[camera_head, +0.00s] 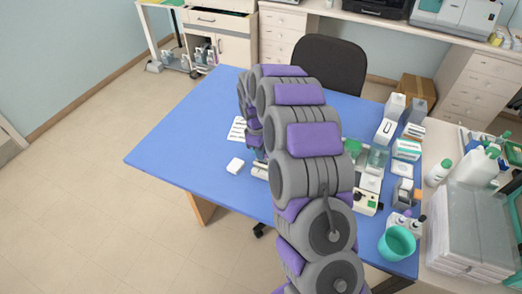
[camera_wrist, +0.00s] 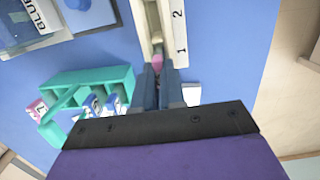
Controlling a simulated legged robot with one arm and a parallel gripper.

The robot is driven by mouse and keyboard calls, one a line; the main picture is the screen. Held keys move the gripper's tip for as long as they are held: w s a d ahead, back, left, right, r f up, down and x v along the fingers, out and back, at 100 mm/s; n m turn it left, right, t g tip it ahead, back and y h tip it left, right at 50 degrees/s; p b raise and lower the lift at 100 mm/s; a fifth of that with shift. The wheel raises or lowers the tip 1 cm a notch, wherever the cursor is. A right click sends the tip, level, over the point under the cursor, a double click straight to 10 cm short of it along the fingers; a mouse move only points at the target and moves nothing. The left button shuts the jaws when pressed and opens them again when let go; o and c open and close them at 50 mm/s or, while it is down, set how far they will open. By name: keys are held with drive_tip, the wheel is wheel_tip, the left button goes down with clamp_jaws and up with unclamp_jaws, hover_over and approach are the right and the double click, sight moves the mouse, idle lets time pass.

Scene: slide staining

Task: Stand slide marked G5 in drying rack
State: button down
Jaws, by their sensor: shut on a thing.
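My gripper (camera_wrist: 157,88) points at the blue table in the wrist view, its fingers close together. A small pink piece (camera_wrist: 157,63) shows at the fingertips; it looks like the end of a slide held between them, but no G5 mark can be read. Past the tips lies a long pale strip or holder (camera_wrist: 178,35) marked 1 and 2. A teal rack (camera_wrist: 88,76) stands to the left, with blue-ended slides (camera_wrist: 113,103) and a pink-ended one (camera_wrist: 37,108) at its near side. I cannot tell which holder is the drying rack. In the head view my arm hides the gripper.
A dark chair (camera_head: 328,65) stands behind. A box lettered BLUE (camera_wrist: 35,20) shows in the wrist view.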

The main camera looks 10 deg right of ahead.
drive_tip(key=c, duration=1.1)
unclamp_jaws()
drive_tip(key=shift+c, duration=0.2)
wheel_tip(320, 180, up, 17)
drive_tip(key=w+a+p, duration=0.1)
drive_tip(key=p, duration=0.1)
drive_tip(key=shift+a+p, duration=0.3)
drive_tip(key=shift+p, duration=0.05)
drive_tip(key=shift+r, duration=0.1)
drive_tip(key=s+r+m, duration=0.2)
drive_tip(key=s+r, duration=0.1)
drive_tip(key=s, duration=0.7)
drive_tip(key=s+r+m, duration=0.2)
drive_tip(key=s+r, duration=0.2)
drive_tip(key=s, duration=0.6)
drive_tip(key=s+d+f+m, duration=0.1)
drive_tip(key=s+f+m, duration=0.1)
drive_tip(key=s, duration=0.9)
drive_tip(key=s+f+m+g+y, duration=0.1)
drive_tip(key=s+m, duration=0.3)
drive_tip(key=s, duration=0.8)
drive_tip(key=shift+s+d+f+m, duration=0.2)
drive_tip(key=shift+d+f+m, duration=0.2)
drive_tip(key=shift+f, duration=0.1)
